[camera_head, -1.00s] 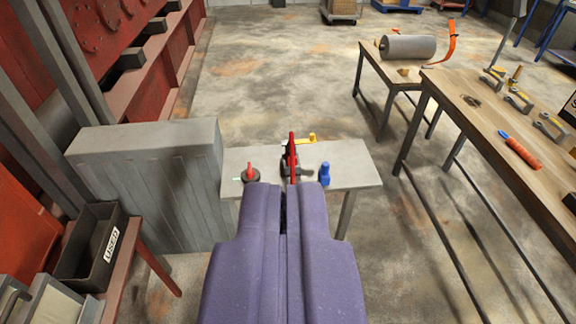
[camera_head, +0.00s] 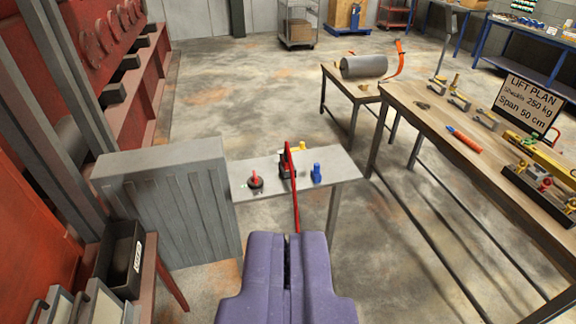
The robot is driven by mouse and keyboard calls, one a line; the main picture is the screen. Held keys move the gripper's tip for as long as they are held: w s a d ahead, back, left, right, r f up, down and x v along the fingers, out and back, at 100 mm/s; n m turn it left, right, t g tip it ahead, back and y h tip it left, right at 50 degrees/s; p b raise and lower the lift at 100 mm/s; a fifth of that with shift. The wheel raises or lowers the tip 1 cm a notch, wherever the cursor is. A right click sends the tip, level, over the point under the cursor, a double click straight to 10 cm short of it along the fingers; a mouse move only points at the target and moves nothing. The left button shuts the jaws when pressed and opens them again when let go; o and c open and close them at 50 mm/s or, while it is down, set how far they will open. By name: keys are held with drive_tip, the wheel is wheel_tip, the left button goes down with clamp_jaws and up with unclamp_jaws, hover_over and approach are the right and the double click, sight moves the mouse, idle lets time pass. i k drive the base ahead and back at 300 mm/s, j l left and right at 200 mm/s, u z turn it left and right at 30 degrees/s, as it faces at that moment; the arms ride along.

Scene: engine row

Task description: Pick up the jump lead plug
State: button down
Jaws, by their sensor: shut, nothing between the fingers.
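My gripper (camera_head: 287,238), purple, is shut and empty at the bottom middle. Its tips appear just below the front edge of the small grey table (camera_head: 338,168), apart from the things on it. A long thin red piece (camera_head: 295,205), perhaps the jump lead, stands up beside a black block (camera_head: 285,170) and runs down past the table's front edge. I cannot tell for sure which part is the plug. Also on this table are a black round base with a red knob (camera_head: 255,181), a blue object (camera_head: 317,173) and a small yellow piece (camera_head: 300,146).
A grey ribbed cabinet (camera_head: 165,205) adjoins the table's left side. A dark bin (camera_head: 120,258) is at lower left. A wooden workbench (camera_head: 440,125) with tools and a lift plan sign (camera_head: 530,102) runs along the right.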

sight(286, 160)
drive_tip(key=i, duration=1)
drive_tip(key=i+j, duration=0.1)
drive_tip(key=i, duration=0.9)
drive_tip(key=i+j+z, duration=0.1)
drive_tip(key=i, duration=0.9)
